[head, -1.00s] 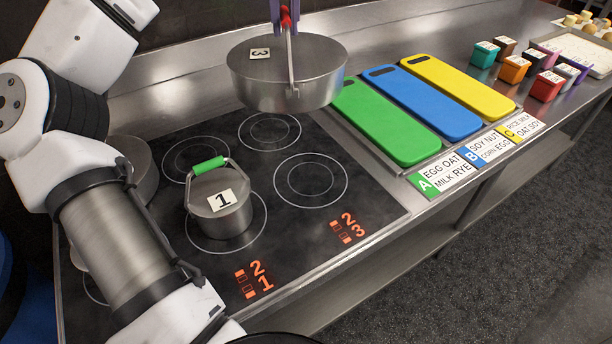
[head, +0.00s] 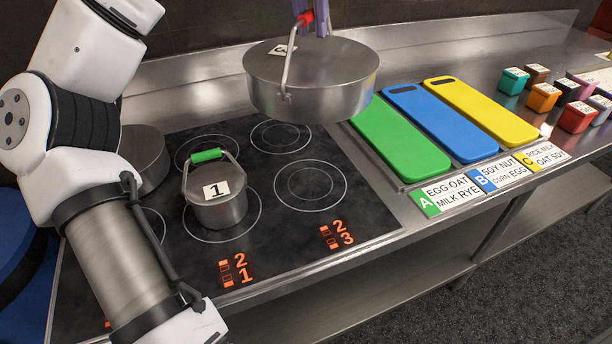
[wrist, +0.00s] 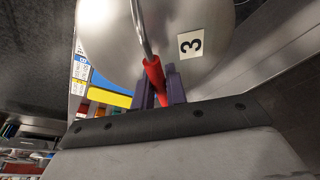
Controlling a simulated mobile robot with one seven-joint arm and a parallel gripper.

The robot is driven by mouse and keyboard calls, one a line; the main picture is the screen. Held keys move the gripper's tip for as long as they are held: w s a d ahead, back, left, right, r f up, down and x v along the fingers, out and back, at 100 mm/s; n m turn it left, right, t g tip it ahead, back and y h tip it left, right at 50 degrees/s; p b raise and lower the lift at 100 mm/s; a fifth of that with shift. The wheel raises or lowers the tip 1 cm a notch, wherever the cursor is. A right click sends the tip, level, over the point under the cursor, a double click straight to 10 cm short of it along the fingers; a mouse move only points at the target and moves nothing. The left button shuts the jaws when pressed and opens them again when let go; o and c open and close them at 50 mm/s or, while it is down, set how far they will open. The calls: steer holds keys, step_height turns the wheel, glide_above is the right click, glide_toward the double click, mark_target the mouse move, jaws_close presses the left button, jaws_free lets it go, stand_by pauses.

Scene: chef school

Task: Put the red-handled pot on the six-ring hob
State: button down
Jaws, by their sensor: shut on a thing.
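The red-handled pot (head: 318,88) is a wide steel pot with a lid marked 3. It hangs in the air above the back right of the six-ring hob (head: 268,247), near the green board. My gripper (head: 312,20) is at the top edge of the head view, with purple fingers at the red handle grip. In the wrist view my gripper (wrist: 162,90) is shut on the red grip, and the lid (wrist: 120,40) lies just beyond it. A small green-handled pot (head: 219,198) marked 1 stands on a front middle ring. Rings toward the right show bare.
Another steel pot (head: 143,155) stands at the hob's left, partly behind my arm. Green (head: 402,142), blue (head: 442,122) and yellow (head: 484,110) boards lie right of the hob. Several coloured tubs (head: 545,97) stand farther right. A steel backsplash (head: 190,90) runs behind the hob.

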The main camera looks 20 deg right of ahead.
mark_target(301, 67)
steer(key=shift+s, duration=0.3)
step_height(301, 67, down, 20)
steer(key=shift+r, duration=0.15)
stand_by(0.4)
steer(key=c, duration=1.4)
jaws_free()
steer(key=shift+a, duration=0.1)
steer(key=b+v, duration=0.1)
steer(key=v, duration=1.1)
